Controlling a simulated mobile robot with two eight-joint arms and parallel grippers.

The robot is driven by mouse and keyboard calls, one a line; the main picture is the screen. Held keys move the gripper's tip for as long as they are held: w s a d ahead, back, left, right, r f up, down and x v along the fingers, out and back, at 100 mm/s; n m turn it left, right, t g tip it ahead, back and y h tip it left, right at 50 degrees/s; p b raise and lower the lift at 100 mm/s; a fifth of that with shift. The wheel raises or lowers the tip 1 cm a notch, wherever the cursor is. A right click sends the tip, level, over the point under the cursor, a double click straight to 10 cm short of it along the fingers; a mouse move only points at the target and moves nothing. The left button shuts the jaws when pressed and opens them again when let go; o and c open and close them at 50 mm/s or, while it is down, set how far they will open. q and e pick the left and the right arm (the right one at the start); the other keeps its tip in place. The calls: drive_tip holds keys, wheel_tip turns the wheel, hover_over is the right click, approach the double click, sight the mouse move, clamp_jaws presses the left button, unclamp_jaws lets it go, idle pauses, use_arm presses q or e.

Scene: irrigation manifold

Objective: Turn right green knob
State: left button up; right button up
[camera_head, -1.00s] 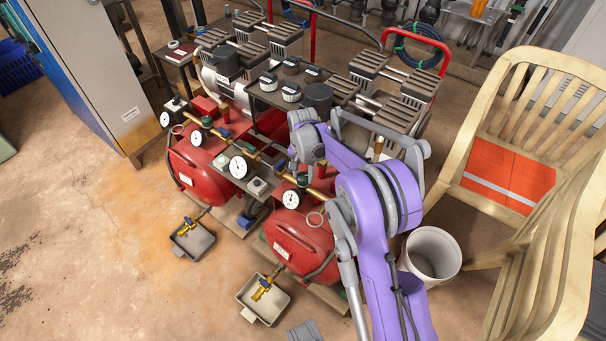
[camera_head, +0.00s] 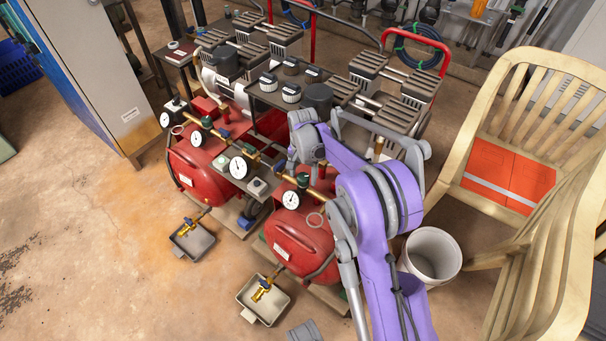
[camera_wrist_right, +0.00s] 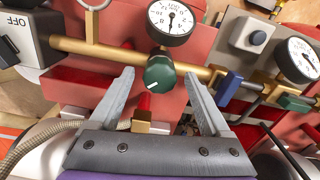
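The right green knob (camera_head: 303,180) sits on the brass pipe of the right red tank, beside a white gauge (camera_head: 291,200). In the right wrist view the green knob (camera_wrist_right: 159,73) has a white mark on its face, which points to the lower left. My right gripper (camera_wrist_right: 159,76) is open. Its two grey fingers stand left and right of the knob, with a visible gap on each side. In the head view my right gripper (camera_head: 296,167) is beside the knob, partly hidden by its own wrist. My left gripper is not in view.
The white gauge (camera_wrist_right: 171,18) is just above the knob in the wrist view. A blue valve handle (camera_wrist_right: 228,88) and a grey OFF switch box (camera_wrist_right: 20,42) flank it. A white bucket (camera_head: 431,255) and wooden chair (camera_head: 498,262) stand right. Open floor lies left.

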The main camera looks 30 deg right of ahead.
sight(303, 177)
use_arm(q)
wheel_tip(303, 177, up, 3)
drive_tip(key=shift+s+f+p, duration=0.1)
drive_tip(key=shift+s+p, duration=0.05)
drive_tip(key=shift+p, duration=1.05)
use_arm(e)
wheel_tip(303, 177, up, 11)
drive_tip(key=s+a+r+n+t, duration=0.1)
drive_tip(key=s+a+r+n, duration=0.2)
drive_tip(key=s, duration=0.4)
drive_tip(key=s+a+r+n+t, duration=0.1)
drive_tip(key=s+a+n, duration=0.2)
drive_tip(key=s+a, duration=0.35)
drive_tip(key=s+a+r+n+t, duration=0.1)
drive_tip(key=s+a+n, duration=0.15)
drive_tip(key=s, duration=0.55)
drive_tip(key=s+a+f+n+t, duration=0.2)
drive_tip(key=s+a+f+n, duration=0.15)
drive_tip(key=s, duration=0.65)
use_arm(q)
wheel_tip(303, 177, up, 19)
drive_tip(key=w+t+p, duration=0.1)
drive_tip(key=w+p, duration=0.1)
drive_tip(key=p, duration=1.5)
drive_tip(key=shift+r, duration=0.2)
use_arm(e)
wheel_tip(303, 177, up, 19)
drive_tip(key=w, duration=0.2)
drive_tip(key=shift+w+d, duration=0.3)
drive_tip(key=shift+d, duration=0.05)
